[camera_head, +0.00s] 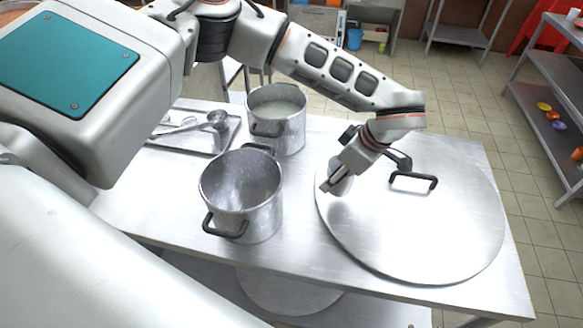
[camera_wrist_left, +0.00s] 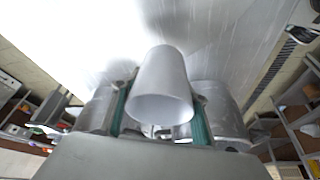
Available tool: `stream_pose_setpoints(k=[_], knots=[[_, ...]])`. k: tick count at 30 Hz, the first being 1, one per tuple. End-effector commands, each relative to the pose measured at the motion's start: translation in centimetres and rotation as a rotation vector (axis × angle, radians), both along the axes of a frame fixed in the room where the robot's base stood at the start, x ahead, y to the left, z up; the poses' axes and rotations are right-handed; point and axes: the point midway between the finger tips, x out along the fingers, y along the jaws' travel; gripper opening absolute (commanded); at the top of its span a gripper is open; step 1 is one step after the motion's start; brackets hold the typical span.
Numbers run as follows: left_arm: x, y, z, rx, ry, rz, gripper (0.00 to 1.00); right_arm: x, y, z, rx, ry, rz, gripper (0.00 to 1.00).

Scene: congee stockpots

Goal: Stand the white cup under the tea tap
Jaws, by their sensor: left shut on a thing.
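My left gripper (camera_head: 338,178) reaches over the left edge of the large round lid and is shut on the white cup (camera_head: 344,186). In the left wrist view the cup (camera_wrist_left: 161,82) sits between the two green-padded fingers of the left gripper (camera_wrist_left: 160,108), its wider round end towards the camera. In the head view the gripper partly hides the cup. I cannot tell how far the cup is above the lid. The tea tap is not seen in either view. My right gripper is not in view.
The large lid (camera_head: 440,225) with a black handle (camera_head: 413,182) covers the table's right side. An empty pot (camera_head: 258,218) stands left of the gripper. A filled pot (camera_head: 292,135) and a tray (camera_head: 190,147) with a ladle are behind. Shelves (camera_head: 560,90) stand at right.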

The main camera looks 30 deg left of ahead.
Motion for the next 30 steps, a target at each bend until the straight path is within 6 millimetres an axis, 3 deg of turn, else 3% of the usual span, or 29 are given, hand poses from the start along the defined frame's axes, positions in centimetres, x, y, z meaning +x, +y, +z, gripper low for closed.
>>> stream_pose_setpoints(k=[12, 17, 21, 30], knots=[[1.5, 10.1, 0.2, -0.001, 0.001, 0.003, 0.21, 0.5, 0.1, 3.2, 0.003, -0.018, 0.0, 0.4], [2.0, 13.3, 0.1, 0.0, 0.001, 0.0, 0.21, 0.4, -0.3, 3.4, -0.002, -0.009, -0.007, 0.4], [1.9, 13.1, -2.2, 0.0, 0.005, -0.006, 0.21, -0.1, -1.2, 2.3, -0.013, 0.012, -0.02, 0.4], [2.0, 13.1, -4.4, 0.0, 0.002, -0.005, 0.21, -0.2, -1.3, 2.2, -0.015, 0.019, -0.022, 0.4]])
